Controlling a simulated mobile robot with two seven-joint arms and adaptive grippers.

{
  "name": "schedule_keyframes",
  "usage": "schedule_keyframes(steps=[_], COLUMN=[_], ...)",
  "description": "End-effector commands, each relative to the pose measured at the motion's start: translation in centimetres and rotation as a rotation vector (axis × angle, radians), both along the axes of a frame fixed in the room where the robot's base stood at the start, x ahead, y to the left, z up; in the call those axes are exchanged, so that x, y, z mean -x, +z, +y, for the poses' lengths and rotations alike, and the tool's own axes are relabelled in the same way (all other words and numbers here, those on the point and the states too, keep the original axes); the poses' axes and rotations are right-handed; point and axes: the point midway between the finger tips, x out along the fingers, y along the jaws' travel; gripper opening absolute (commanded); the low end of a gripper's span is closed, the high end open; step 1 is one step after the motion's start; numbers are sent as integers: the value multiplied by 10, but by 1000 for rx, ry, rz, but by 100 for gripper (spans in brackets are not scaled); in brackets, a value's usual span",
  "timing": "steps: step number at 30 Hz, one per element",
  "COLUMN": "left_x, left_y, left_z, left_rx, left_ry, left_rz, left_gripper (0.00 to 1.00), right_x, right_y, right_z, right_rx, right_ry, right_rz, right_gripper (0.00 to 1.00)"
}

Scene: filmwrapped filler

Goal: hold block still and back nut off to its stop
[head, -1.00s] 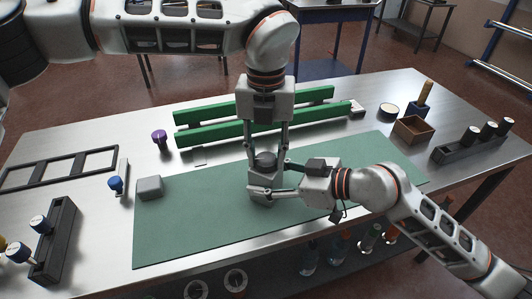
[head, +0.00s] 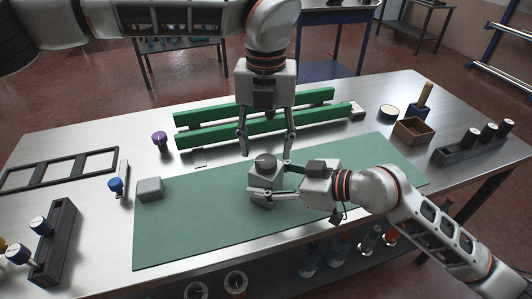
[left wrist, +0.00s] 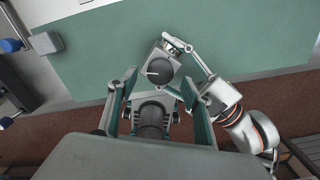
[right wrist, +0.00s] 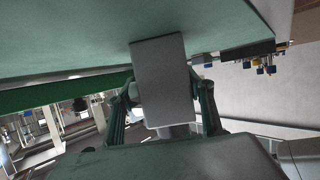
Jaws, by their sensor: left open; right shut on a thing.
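The grey block (head: 262,183) stands on the green mat, with a dark round nut (head: 264,161) on its top. In the left wrist view the nut (left wrist: 160,71) shows a pale line on its top face. My right gripper (head: 264,192) is shut on the block from the right; the right wrist view shows the block (right wrist: 163,80) between its fingers. My left gripper (head: 266,150) is open above the nut, its fingers spread and apart from it, pointing down. In the left wrist view nothing lies between its fingertips.
A smaller grey block (head: 150,189) lies on the green mat (head: 200,235) at left. Green rails (head: 255,120) lie behind the mat. A purple-topped knob (head: 159,138), a wooden box (head: 412,131) and dark racks (head: 55,245) stand around it.

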Motion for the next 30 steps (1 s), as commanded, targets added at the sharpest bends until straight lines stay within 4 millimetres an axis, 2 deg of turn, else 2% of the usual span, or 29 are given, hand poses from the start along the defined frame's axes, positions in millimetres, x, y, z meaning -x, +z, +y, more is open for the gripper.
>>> schedule_keyframes(steps=[1, 6, 12, 18, 29, 30], left_x=[-1, -1, 0, 0, 0, 0], left_y=[12, 47, 76, 87, 88, 88], left_z=[-1, -1, 0, 0, 0, 0], left_rx=[1, 1, 0, 1, 1, 1], left_ry=[2, 1, 0, 0, 0, 0], left_rz=[-5, -5, -2, -2, -1, -1], left_gripper=[50, 50, 50, 50, 50, 50], right_x=[0, 0, 0, 0, 0, 0], right_y=[-1, -1, -1, -1, -1, -1], right_z=[0, 0, 0, 0, 0, 0], right_rx=[2, 2, 2, 2, 2, 2], right_ry=[0, 0, 0, 0, 0, 0], right_rz=[1, 1, 1, 1, 1, 1], right_gripper=[23, 23, 23, 23, 23, 62])
